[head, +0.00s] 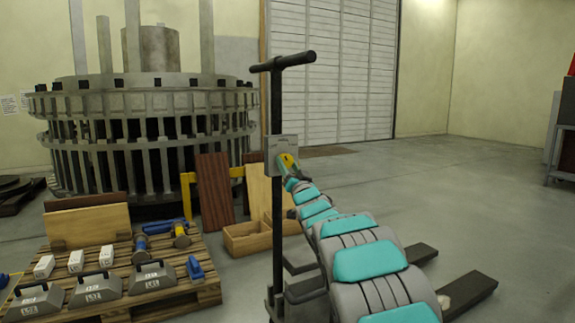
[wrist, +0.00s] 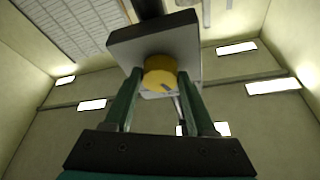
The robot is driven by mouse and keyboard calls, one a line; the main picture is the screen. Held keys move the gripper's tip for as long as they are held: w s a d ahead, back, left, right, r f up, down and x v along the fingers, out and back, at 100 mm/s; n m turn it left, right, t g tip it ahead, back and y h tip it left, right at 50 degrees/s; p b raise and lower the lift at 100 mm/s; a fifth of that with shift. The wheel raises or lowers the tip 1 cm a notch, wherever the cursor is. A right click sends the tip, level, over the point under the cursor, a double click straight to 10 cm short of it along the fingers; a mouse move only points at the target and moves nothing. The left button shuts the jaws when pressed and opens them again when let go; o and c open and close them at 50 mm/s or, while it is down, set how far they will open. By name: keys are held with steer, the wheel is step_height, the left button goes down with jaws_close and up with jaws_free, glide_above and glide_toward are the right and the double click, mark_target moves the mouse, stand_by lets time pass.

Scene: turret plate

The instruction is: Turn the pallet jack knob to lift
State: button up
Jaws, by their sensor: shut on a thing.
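The pallet jack (head: 278,205) stands upright in the middle of the head view, with a black T-handle on top and a grey control plate (head: 281,146) partway up its post. My gripper (head: 287,162) is at this plate. In the wrist view the plate (wrist: 135,45) carries a round yellow knob (wrist: 160,72) with a dark mark on its face. The two green fingers of my gripper (wrist: 160,88) are shut on the knob, one on each side. In the head view my gripper and arm hide most of the knob.
A wooden pallet (head: 200,290) with weights, white boxes and tools lies at the left. A wooden crate (head: 248,238) stands behind the jack. A large turret ring (head: 150,120) fills the back left. The jack's forks (head: 470,293) extend right. Open floor (head: 480,210) lies at the right.

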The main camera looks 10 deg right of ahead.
steer(key=n+y, duration=0.2)
steer(key=n, duration=0.1)
steer(key=n+p, duration=0.1)
steer(key=n, duration=0.1)
steer(key=shift+d+y, duration=0.25)
steer(key=shift+y, duration=0.15)
steer(key=shift+f+n+g+y, duration=0.1)
steer(key=shift+n+g+y, duration=0.35)
steer(key=shift+n, duration=0.65)
steer(key=shift+n+y, duration=0.25)
steer(key=shift+n, duration=0.05)
steer(key=o, duration=1.4)
steer(key=shift+p, duration=0.3)
steer(key=shift+c, duration=0.2)
steer(key=v, duration=0.7)
steer(key=shift+s, duration=0.3)
steer(key=shift+d+f, duration=0.1)
steer(key=shift+d, duration=0.05)
